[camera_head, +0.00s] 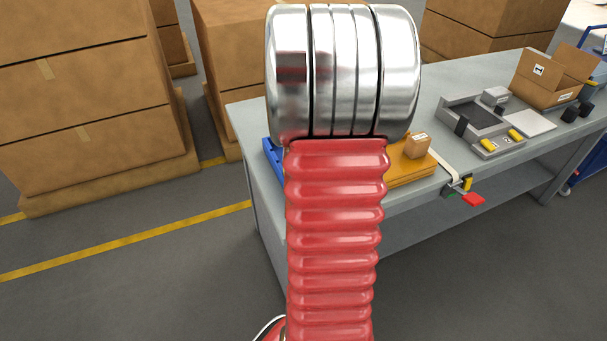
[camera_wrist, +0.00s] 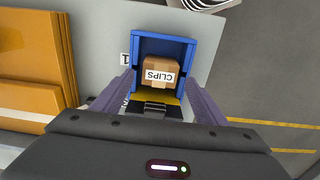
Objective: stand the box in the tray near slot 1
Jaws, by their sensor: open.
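A brown box (camera_wrist: 157,71) with a white "CLIPS" label, upside down in this view, is in the blue tray (camera_wrist: 190,45) in the wrist view. A "1" mark (camera_wrist: 125,59) is just left of the tray. My gripper (camera_wrist: 160,84) is open, with its two fingers apart at the tray's left and right sides; contact with the tray cannot be told. In the head view, only a blue edge of the tray (camera_head: 272,158) shows beside my red arm, which hides the rest and my gripper.
Orange stacked pieces (camera_wrist: 30,60) lie left of the tray, with a small carton (camera_head: 418,146) on them in the head view. A strap and red-handled clamp (camera_head: 472,198) sit at the bench's front edge. A grey tray (camera_head: 478,118) and an open carton (camera_head: 545,80) stand farther right.

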